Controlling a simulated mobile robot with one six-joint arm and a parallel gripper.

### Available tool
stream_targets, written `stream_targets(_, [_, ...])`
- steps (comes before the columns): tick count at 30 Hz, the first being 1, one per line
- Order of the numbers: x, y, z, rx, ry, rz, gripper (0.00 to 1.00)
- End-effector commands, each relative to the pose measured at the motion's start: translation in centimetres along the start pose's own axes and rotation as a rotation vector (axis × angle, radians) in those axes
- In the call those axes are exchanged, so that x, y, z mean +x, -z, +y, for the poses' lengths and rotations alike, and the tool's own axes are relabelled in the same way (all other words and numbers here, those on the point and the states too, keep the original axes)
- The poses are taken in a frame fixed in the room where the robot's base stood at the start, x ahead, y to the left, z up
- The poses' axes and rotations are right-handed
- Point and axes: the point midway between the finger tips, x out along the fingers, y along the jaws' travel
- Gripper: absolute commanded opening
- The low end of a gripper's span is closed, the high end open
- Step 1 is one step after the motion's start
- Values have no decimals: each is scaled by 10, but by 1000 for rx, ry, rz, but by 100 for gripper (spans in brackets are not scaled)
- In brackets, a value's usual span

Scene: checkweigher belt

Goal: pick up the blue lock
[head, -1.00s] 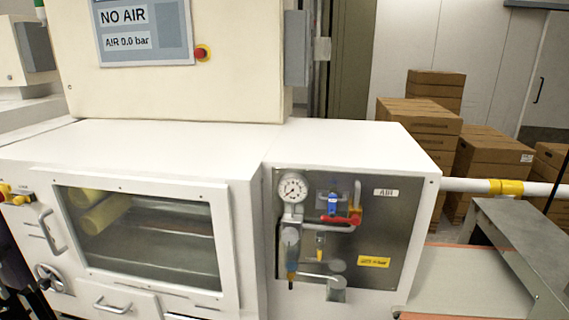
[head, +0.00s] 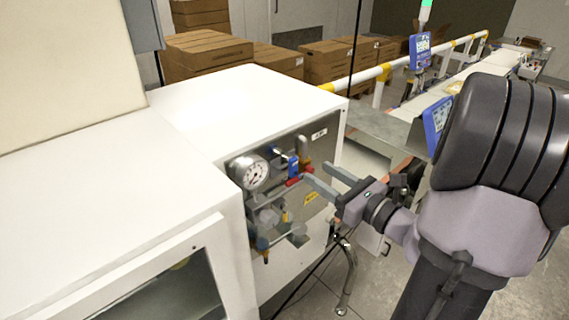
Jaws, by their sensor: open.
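The blue lock (head: 293,167) hangs at the red valve handle (head: 294,181) on the air panel, right of the round pressure gauge (head: 249,172). My gripper (head: 327,177) is open and empty. Its two grey fingers point left toward the panel, a little to the right of the lock. In this view the fingers look apart from the lock; the exact gap in depth is hard to tell. How the lock is fastened is too small to see.
Grey pipes and a yellow tag (head: 311,198) sit around the lock on the panel. The white cabinet (head: 180,140) fills the left. A white rail with yellow joints (head: 383,74) and the conveyor run behind my arm. Brown boxes (head: 203,62) stand at the back.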

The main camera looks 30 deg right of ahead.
Motion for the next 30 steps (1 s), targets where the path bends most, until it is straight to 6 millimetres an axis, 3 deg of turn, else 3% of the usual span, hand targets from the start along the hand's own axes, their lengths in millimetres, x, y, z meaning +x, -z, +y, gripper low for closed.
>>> stream_targets(3, [25,0,1,1,-4,0,46])
stream_targets(8, [43,1,1,-1,-4,0,46])
stream_targets(14, [82,4,0,-1,-5,1,46])
stream_targets(22, [89,4,0,0,-1,1,46])
stream_targets(29, [89,4,0,0,-1,1,3])
stream_targets(30, [89,4,0,0,-1,1,0])
